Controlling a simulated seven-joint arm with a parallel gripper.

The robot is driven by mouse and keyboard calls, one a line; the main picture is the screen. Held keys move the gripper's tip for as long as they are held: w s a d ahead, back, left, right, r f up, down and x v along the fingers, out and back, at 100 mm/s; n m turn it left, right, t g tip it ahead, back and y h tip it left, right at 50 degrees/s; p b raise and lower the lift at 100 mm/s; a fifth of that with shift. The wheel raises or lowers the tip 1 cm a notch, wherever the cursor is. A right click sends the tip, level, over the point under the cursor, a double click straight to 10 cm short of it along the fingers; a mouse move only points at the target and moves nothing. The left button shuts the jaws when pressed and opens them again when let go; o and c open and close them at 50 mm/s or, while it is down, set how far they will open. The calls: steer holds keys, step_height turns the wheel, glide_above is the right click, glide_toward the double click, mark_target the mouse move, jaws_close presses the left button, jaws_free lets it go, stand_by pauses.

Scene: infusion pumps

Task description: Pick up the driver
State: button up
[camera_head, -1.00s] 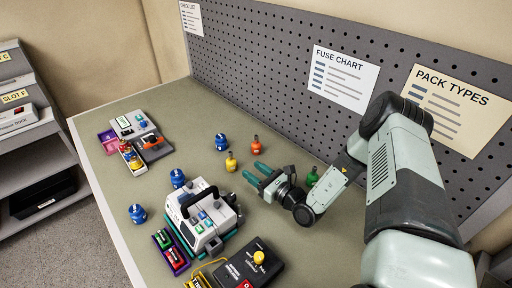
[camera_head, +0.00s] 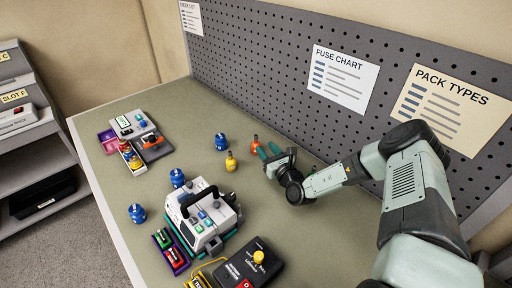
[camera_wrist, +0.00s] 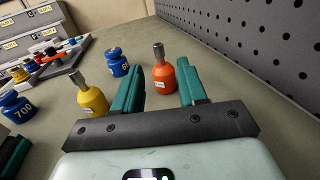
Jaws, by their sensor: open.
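A stubby orange driver-like piece with a metal shaft (camera_wrist: 164,77) stands upright on the bench. It also shows in the head view (camera_head: 255,143). My gripper (camera_head: 268,150) is open, with teal fingers pointing at it. In the wrist view the orange piece appears between the two fingertips of my gripper (camera_wrist: 160,85); whether it is inside the jaws or just beyond them I cannot tell. A similar yellow piece with a metal shaft (camera_wrist: 92,98) stands outside the left finger. It is also in the head view (camera_head: 231,162).
Blue weights (camera_wrist: 117,62) stand left of and behind the orange piece. A white pump with a black handle (camera_head: 208,224) and a dark box with a yellow knob (camera_head: 250,264) are at the front. A loaded tray is at far left. The pegboard (camera_head: 290,75) rises along the back.

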mark_target(257, 139)
steer(key=x, duration=0.8)
steer(key=shift+a+f, duration=0.1)
steer(key=shift+f, duration=0.05)
jaws_close()
